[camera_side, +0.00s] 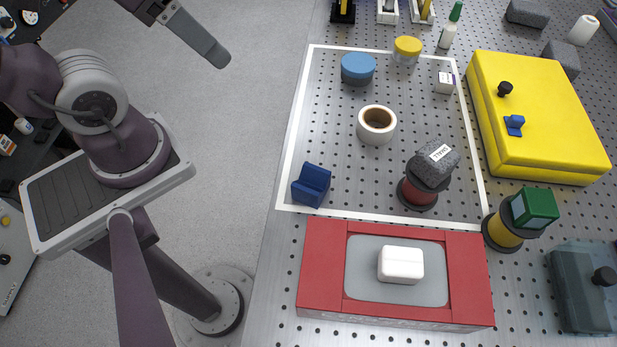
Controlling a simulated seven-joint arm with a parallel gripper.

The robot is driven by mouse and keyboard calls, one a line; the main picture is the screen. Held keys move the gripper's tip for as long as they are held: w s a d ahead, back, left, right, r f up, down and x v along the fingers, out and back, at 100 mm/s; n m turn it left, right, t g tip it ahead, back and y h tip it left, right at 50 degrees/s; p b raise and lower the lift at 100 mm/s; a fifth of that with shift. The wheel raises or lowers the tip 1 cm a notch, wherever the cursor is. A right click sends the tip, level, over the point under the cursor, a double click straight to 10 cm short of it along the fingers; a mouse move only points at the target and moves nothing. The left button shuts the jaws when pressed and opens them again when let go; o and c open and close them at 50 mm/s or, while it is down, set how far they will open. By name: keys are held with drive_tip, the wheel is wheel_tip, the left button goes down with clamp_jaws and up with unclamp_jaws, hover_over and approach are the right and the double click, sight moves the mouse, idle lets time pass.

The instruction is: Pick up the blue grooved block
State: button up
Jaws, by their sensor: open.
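The blue grooved block (311,185) sits on the perforated metal table, inside the front left corner of a white outlined area. It is dark blue, with a notch cut along its top. My gripper (215,52) shows only in part at the top left, over the grey floor and left of the table. It is open, well apart from the block, and I see nothing held in it. Much of it is cut off by the top edge of the picture.
A red fixture (322,283) lies just in front of the blue block. A yellow case (540,135) is at right.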

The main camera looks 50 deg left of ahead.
drive_tip(key=shift+o, duration=1.2)
drive_tip(key=m+g, duration=0.6)
drive_tip(key=m, duration=0.7)
hover_over(312, 185)
drive_tip(key=f, duration=1.3)
drive_tip(key=shift+w+f, duration=0.2)
drive_tip(key=f, duration=0.7)
drive_tip(key=shift+s+f, duration=0.15)
drive_tip(key=shift+s, duration=0.05)
clamp_jaws()
